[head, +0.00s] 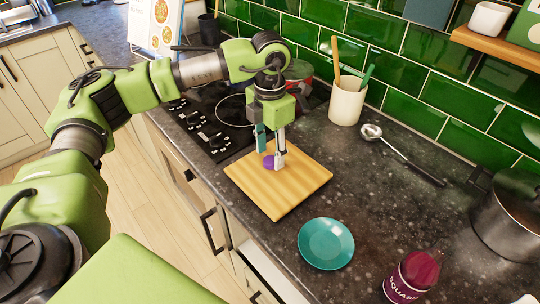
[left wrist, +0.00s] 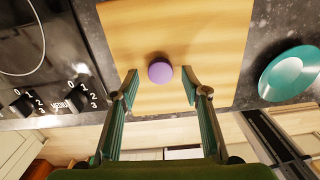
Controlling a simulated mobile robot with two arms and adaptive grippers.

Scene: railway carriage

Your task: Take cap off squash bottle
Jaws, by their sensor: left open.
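The squash bottle (head: 418,271) stands on the dark worktop at the bottom right, dark red with a purple label. Its base is cut off by the frame, and I cannot tell what tops its neck. A small round purple cap (head: 268,161) lies on the wooden chopping board (head: 296,187). It also shows in the left wrist view (left wrist: 160,71), just beyond the fingertips. My left gripper (head: 271,150) points down over the board, open and empty, with its fingers around or just above the cap. My right gripper is not in view.
A teal plate (head: 326,243) lies between board and bottle. A hob (head: 215,115) is left of the board. A utensil pot (head: 346,101), a ladle (head: 400,152) and a steel pan (head: 510,215) stand or lie towards the tiled wall. The worktop's middle is clear.

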